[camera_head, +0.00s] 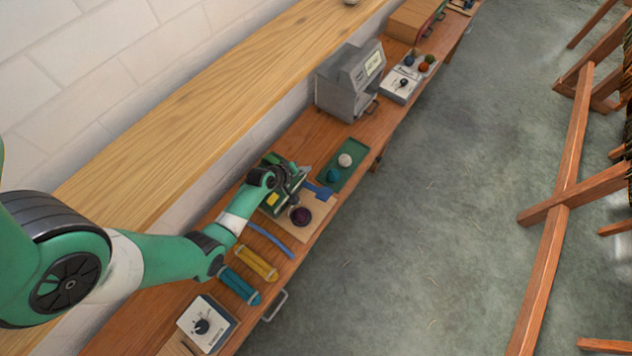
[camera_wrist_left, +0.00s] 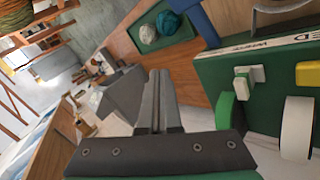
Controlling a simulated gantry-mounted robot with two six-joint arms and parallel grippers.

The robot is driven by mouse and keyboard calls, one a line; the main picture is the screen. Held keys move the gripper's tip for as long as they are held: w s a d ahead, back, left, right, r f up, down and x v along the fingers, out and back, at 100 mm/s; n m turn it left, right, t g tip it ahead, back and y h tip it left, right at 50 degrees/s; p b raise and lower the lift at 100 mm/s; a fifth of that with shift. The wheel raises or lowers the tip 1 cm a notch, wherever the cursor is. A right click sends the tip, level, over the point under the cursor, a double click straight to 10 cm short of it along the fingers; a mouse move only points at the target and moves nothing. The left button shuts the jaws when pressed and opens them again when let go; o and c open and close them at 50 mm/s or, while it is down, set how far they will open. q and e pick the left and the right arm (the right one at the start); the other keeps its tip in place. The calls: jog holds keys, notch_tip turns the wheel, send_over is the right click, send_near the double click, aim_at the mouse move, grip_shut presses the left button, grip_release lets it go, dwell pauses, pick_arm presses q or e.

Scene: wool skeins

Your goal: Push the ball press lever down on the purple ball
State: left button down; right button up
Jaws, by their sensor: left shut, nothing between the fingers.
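The purple ball (camera_head: 300,215) sits dark and round on a light wooden board (camera_head: 318,212) in the head view. The green press body (camera_head: 270,205) stands beside it, partly hidden by my left arm; in the wrist view a green box with a white label (camera_wrist_left: 255,85) fills the right side. A blue flat piece (camera_head: 318,189), perhaps the lever, lies by the board's far edge; a blue piece also shows in the wrist view (camera_wrist_left: 196,20). My left gripper (camera_head: 303,172) is shut and empty, above the press area; its fingers (camera_wrist_left: 158,85) are together. My right gripper is not in view.
A green tray (camera_head: 352,174) with a white ball (camera_head: 345,160) and a teal ball (camera_head: 333,175) lies just beyond. Yellow (camera_head: 257,262) and teal (camera_head: 240,285) skeins and a dial box (camera_head: 205,325) lie nearer. A grey machine (camera_head: 345,85) stands farther along the bench.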

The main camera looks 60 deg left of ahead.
pick_arm(q)
jog(key=b, duration=0.6)
send_over(316, 189)
jog(key=s+a, duration=0.1)
jog(key=s, duration=0.1)
notch_tip(316, 189, down, 7)
jog(key=shift+w, duration=0.1)
jog(key=shift+w+d+f+b, duration=0.15)
jog(key=shift+d+f+b, duration=0.1)
jog(key=shift+f+b, duration=0.4)
jog(key=shift+f, duration=0.2)
dwell(0.8)
jog(key=shift+w+d+f, duration=0.1)
jog(key=shift+f, duration=0.15)
jog(key=shift+w+d+f+b, duration=0.1)
jog(key=shift+d+f+b, duration=0.05)
jog(key=shift+f+b, duration=0.4)
jog(key=shift+d+f+b, duration=0.15)
jog(key=shift+f+b, duration=0.4)
dwell(1.1)
jog(key=r+p, duration=0.2)
jog(key=r, duration=0.1)
jog(key=shift+s+a+p, duration=0.2)
jog(key=shift+a+p, duration=0.15)
jog(key=shift+p, duration=0.05)
dwell(0.3)
